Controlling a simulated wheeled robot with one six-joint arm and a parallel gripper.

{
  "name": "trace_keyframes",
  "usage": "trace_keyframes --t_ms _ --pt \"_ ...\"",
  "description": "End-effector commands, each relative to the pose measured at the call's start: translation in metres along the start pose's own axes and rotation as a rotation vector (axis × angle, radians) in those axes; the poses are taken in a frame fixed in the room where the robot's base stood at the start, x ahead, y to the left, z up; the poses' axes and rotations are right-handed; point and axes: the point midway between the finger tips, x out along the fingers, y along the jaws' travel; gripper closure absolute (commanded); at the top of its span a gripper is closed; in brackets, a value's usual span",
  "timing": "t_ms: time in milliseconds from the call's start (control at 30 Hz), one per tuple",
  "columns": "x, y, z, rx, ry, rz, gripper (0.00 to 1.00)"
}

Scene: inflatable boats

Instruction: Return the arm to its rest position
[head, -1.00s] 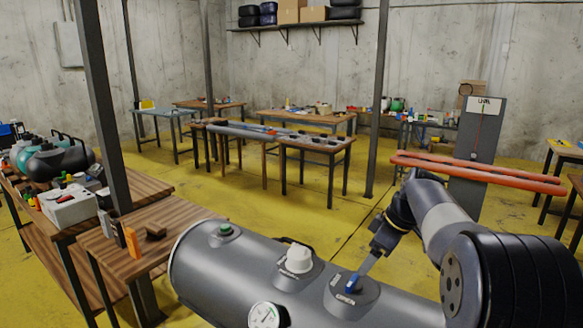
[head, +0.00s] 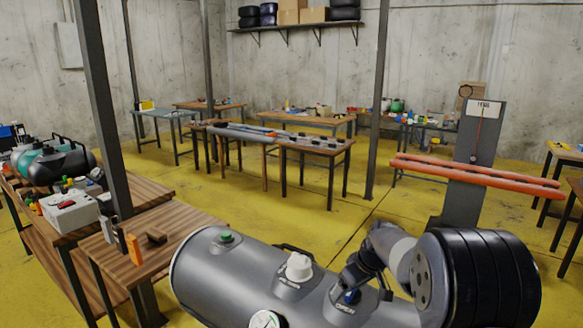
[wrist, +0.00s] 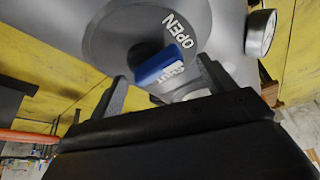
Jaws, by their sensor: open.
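My arm bends low over the right end of a grey inflatable boat tube (head: 235,280) in the head view. My gripper is at the valve there, partly hidden by my own wrist; its two fingers show in the wrist view, apart and open, with my gripper (wrist: 160,85) pointing at the valve. The blue valve lever (wrist: 165,63) lies just beyond and between the fingertips, by the printed word OPEN. Whether a finger touches it I cannot tell.
The tube also bears a white knob (head: 299,267), a green button (head: 226,237) and a gauge (head: 265,319). A wooden table (head: 150,240) is at left.

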Motion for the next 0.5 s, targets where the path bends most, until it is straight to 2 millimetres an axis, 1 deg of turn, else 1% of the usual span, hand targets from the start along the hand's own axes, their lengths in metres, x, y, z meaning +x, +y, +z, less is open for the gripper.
trace_keyframes --t_ms 33,500 --pt "-0.0024 -0.0011 -0.0019 0.027 0.000 0.011 0.22" --pt "-0.0003 -0.0019 -0.0058 0.288 -0.001 0.119 0.22"
